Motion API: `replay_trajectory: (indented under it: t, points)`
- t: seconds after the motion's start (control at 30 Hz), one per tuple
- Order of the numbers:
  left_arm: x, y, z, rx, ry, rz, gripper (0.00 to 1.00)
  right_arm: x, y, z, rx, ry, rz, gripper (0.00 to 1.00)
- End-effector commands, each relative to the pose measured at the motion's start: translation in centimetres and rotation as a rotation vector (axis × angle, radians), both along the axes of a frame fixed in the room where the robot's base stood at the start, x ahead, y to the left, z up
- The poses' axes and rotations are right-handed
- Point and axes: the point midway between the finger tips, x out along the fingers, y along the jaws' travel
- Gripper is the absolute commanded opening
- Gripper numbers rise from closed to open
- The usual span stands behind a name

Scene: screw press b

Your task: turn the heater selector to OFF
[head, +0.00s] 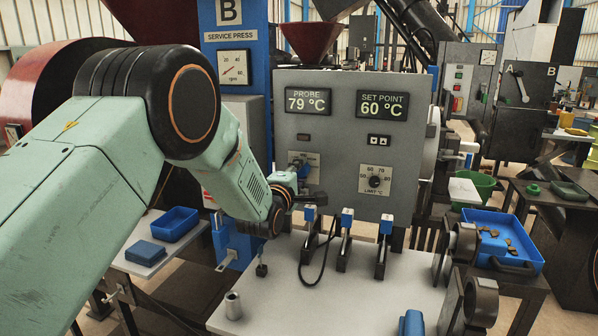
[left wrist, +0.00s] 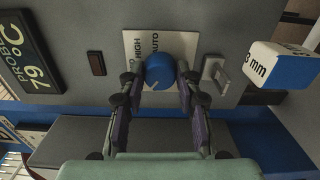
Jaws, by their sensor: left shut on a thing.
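The heater selector is a round blue knob (left wrist: 159,71) on a white label plate (left wrist: 135,43) on the grey panel. In the left wrist view, AUTO and HIGH can be read on the plate; I cannot make out OFF. A pale mark shows on the knob's lower left part. My left gripper (left wrist: 160,80) is shut on the knob, one finger on each side. In the head view, my left gripper (head: 299,168) is at the panel and covers most of the knob; part of the label plate (head: 312,160) shows. My right gripper is not in view.
The grey panel (head: 340,130) shows PROBE 79 °C and SET POINT 60 °C. A black limit dial (head: 375,182) is to the right of the selector. A switch (left wrist: 215,73) sits close beside my fingers. Blue-topped clamps (head: 346,218) stand below on the pale table (head: 290,306).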

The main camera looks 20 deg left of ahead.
Motion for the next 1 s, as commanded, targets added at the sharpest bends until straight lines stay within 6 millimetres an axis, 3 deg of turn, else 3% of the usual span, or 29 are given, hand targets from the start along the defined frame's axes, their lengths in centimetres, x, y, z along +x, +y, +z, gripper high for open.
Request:
replay_trajectory:
  t: [0.5,1.0]
  points:
    - [-0.08,-0.04,-0.17,-0.383,0.019,0.000,0.02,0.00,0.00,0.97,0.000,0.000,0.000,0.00]
    - [-0.08,-0.01,-0.22,-0.489,0.023,0.001,0.02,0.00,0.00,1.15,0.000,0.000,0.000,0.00]
